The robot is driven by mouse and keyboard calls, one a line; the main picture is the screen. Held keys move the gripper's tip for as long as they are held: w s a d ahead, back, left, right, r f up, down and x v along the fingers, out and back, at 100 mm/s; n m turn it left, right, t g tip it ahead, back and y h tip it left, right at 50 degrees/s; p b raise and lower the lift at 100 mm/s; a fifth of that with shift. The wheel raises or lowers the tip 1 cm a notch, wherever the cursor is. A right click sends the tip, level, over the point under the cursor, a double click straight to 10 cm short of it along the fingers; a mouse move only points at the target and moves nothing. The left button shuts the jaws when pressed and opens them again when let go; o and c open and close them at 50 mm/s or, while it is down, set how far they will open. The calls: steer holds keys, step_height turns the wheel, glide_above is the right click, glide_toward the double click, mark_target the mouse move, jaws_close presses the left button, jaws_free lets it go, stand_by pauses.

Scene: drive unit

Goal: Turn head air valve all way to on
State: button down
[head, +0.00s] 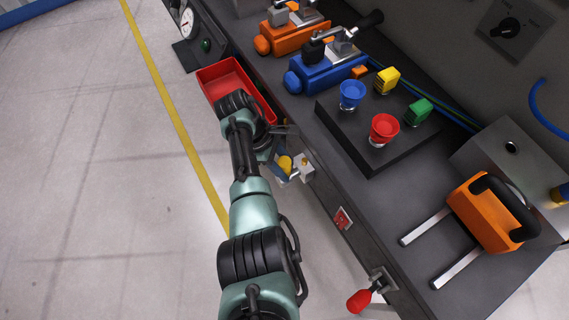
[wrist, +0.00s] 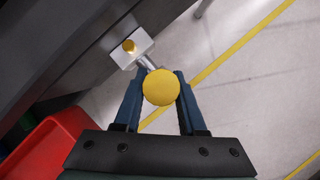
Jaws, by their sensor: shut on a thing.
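The head air valve is a pale block (wrist: 131,47) with a brass fitting on the front side of the bench, and its silver lever ends in a round yellow knob (wrist: 162,87). In the head view the knob (head: 285,163) shows beside the pale block (head: 304,168), below the bench edge. My gripper (wrist: 160,76) is shut on the yellow knob, one blue finger on each side. The lever slants from the block down to the knob in the wrist view. In the head view my wrist partly hides the gripper (head: 283,171).
A red bin (head: 222,82) hangs at the bench front close to my wrist. Further right along the front are a red switch plate (head: 343,218) and a red-handled lever (head: 359,300). Tools and a black button board stand on the bench top. The floor left is clear.

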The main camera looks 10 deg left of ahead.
steer(key=shift+c, duration=2.4)
jaws_free()
steer(key=shift+w, duration=0.1)
steer(key=shift+p+v, duration=0.85)
steer(key=shift+p, duration=0.05)
steer(key=p+v, duration=0.5)
steer(key=v, duration=0.1)
steer(key=shift+f+p, duration=0.1)
steer(key=shift+p, duration=0.2)
